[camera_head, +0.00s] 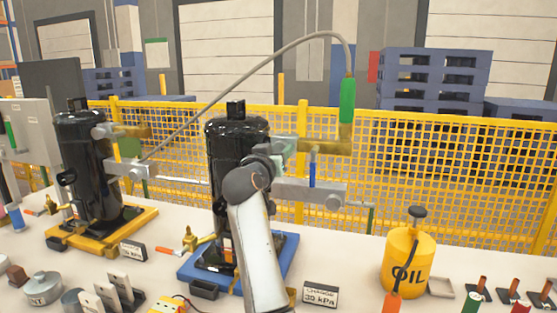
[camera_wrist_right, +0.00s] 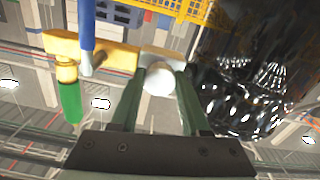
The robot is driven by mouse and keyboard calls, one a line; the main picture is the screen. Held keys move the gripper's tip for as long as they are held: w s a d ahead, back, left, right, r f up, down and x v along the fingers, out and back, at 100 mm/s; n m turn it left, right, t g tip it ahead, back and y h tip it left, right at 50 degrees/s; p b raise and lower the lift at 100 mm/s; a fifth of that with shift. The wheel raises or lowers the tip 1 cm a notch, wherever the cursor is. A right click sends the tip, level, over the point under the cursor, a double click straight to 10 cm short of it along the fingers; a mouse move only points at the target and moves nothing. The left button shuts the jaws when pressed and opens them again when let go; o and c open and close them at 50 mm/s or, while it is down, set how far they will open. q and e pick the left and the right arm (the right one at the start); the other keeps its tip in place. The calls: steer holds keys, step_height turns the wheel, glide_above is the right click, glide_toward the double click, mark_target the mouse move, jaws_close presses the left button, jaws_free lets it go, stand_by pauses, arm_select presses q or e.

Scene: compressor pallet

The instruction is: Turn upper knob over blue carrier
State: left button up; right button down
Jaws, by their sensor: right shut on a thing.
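The blue carrier (camera_head: 188,277) holds a tall black compressor (camera_head: 226,150), which also shows at the right of the wrist view (camera_wrist_right: 245,75). My right gripper (camera_head: 284,150) is beside the compressor's upper right side. In the wrist view its green fingers (camera_wrist_right: 160,95) are closed around a pale round knob (camera_wrist_right: 159,79) on a grey block. In the head view the gripper and arm hide this knob. A brass fitting (camera_head: 335,147) extends to the right from there, with a green hose end (camera_head: 347,100) above it. My left gripper is not in view.
A grey hose arcs overhead to a second compressor (camera_head: 85,165) on a yellow carrier (camera_head: 70,243). A yellow oil can (camera_head: 408,265) stands at the right.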

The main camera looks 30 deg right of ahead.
steer(key=m+b, duration=0.1)
steer(key=m, duration=0.2)
steer(key=shift+f, duration=0.15)
steer(key=shift+m+b, duration=0.3)
stand_by(0.3)
steer(key=shift+c, duration=1.9)
jaws_free()
